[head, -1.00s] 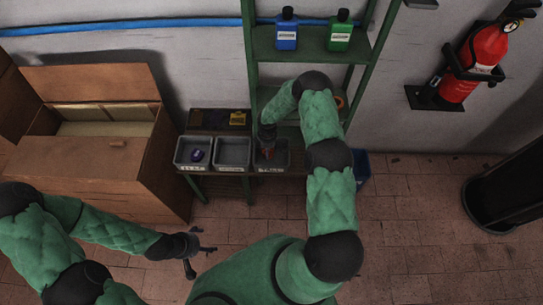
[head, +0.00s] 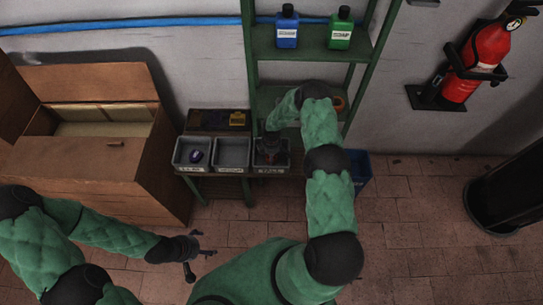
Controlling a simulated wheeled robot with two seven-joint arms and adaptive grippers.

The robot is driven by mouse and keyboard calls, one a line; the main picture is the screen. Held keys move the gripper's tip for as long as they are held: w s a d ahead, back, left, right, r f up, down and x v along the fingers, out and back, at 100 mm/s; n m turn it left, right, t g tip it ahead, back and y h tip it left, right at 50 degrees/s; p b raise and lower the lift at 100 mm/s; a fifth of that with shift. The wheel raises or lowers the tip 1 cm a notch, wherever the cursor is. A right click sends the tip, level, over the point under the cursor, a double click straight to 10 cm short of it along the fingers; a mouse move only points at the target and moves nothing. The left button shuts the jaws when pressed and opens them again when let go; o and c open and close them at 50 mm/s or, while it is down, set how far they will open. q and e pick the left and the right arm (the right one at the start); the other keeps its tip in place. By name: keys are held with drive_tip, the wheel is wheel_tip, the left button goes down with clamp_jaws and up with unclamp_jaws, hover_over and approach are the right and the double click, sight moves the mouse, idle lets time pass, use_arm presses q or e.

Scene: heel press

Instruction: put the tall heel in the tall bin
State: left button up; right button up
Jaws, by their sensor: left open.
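Three grey bins stand side by side on a small bench: a left bin (head: 178,158), a middle bin (head: 232,152) and a right bin (head: 285,163). Each has a front label too small to read, so I cannot tell which is the tall bin. A small dark purple piece (head: 196,156) lies in the left bin. The middle bin looks empty. My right gripper (head: 270,154) points down at the right bin; its fingers are dark and small, and I cannot tell what they hold. No tall heel can be made out clearly. My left gripper (head: 205,247) is open and empty above the floor.
Behind the bins is a dark tray (head: 208,121) with a yellow item (head: 238,118). A green shelf (head: 310,52) holds a blue bottle (head: 287,28) and a green bottle (head: 341,28). An open wooden crate (head: 90,165) stands left; a blue container (head: 358,170) stands right.

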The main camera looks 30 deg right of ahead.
drive_tip(key=o, duration=0.3)
drive_tip(key=shift+r, duration=0.15)
wheel_tip(320, 180, up, 12)
drive_tip(key=p, duration=0.4)
drive_tip(key=s+a+f+m+y, duration=0.1)
drive_tip(key=s+a+m+y, duration=0.15)
drive_tip(key=s+a, duration=0.5)
drive_tip(key=s+a+m+y, duration=0.1)
drive_tip(key=s+a+m, duration=0.35)
drive_tip(key=a, duration=0.55)
drive_tip(key=s+a+r+m, duration=0.1)
drive_tip(key=s+m, duration=0.1)
drive_tip(key=s, duration=0.2)
drive_tip(key=s+a+r+m, duration=0.1)
drive_tip(key=s+a+m, duration=0.1)
drive_tip(key=s, duration=0.2)
drive_tip(key=s+a+r+m, duration=0.1)
drive_tip(key=s+a+m, duration=0.1)
drive_tip(key=s, duration=0.3)
drive_tip(key=shift+a+m+y, duration=0.25)
drive_tip(key=shift+m, duration=0.25)
